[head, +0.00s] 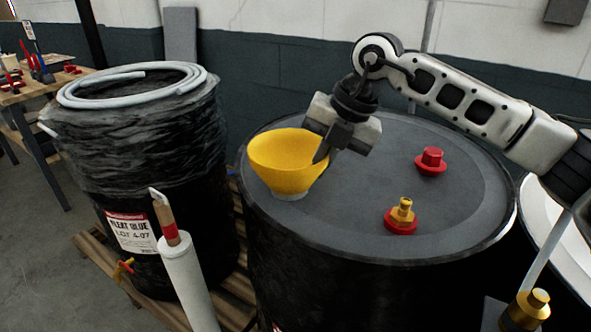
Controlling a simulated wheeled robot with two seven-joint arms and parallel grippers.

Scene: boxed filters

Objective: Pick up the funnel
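The yellow funnel (280,167) stands wide end up on the dark lid of the right drum (395,225), near the lid's left side. A pale ring shows at its foot. My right gripper (321,156) comes in from the upper right, its fingers pointing down at the funnel's right rim. One dark finger overlaps the rim in the picture. The other finger is mostly hidden, so I cannot tell whether they grip the wall or only stand beside it. My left gripper is not in view.
A red cap (431,161) and a brass fitting on a red base (401,216) sit on the lid. A wrapped drum (140,150) with a coiled grey hose (75,98) stands left. A white tube (187,285) rises in front. A workbench (45,85) is far left.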

